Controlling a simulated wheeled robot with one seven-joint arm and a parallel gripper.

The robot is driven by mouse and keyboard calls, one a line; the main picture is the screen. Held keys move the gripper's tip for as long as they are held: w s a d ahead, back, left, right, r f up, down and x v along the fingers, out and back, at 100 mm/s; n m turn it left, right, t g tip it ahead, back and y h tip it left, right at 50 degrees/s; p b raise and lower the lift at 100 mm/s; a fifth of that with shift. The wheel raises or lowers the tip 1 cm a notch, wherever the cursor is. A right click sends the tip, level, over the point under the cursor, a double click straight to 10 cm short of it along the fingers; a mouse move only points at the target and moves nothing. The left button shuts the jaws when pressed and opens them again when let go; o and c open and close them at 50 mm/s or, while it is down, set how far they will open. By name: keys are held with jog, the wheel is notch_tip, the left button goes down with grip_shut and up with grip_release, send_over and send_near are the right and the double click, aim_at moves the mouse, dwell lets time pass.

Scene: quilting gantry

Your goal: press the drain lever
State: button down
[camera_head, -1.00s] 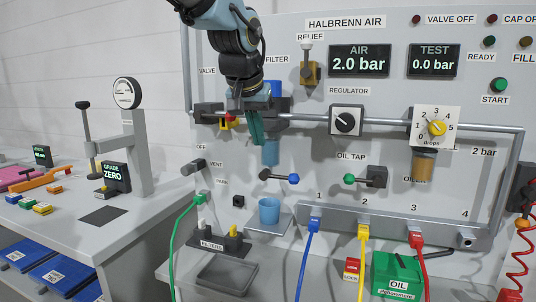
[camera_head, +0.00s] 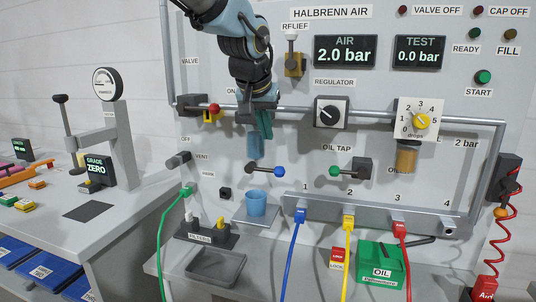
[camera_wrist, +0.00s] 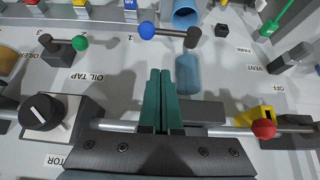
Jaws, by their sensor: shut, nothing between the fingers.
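The lever with a blue knob (camera_head: 279,171) is on the panel under the clear blue filter bowl (camera_head: 255,145); I take it for the drain lever. It points right in the head view. In the wrist view its blue knob (camera_wrist: 147,30) is at the top, beyond my fingertips, with its dark pivot to the right. My gripper (camera_head: 264,136) is shut and empty, with its teal fingers just above the lever in the picture and beside the bowl. In the wrist view the fingertips (camera_wrist: 160,72) are apart from the lever. A blue cup (camera_head: 256,205) stands below it.
A horizontal rail (camera_head: 290,113) crosses the panel by my gripper. A red-knobbed yellow valve (camera_head: 212,112) is to the left. The green-knobbed oil tap (camera_head: 350,170) and the regulator knob (camera_head: 331,113) are to the right. Hoses hang from the manifold (camera_head: 375,214) below.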

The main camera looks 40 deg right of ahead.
aim_at(266, 170)
notch_tip(266, 170, down, 8)
jog(key=d+p, duration=0.1)
jog(key=p, duration=0.1)
jog(key=shift+w+d+r, duration=0.15)
jog(key=shift+w+r, duration=0.05)
jog(key=shift+w, duration=0.25)
jog(key=shift+f+b, duration=0.1)
jog(key=shift+b, duration=0.2)
jog(key=shift+s+d+f+b, duration=0.1)
jog(key=shift+s+f+b, duration=0.05)
jog(key=shift+b, duration=0.6)
jog(key=shift+f+t+y+b, duration=0.1)
jog(key=shift+t+y+b, duration=0.2)
jog(key=shift+b, duration=0.45)
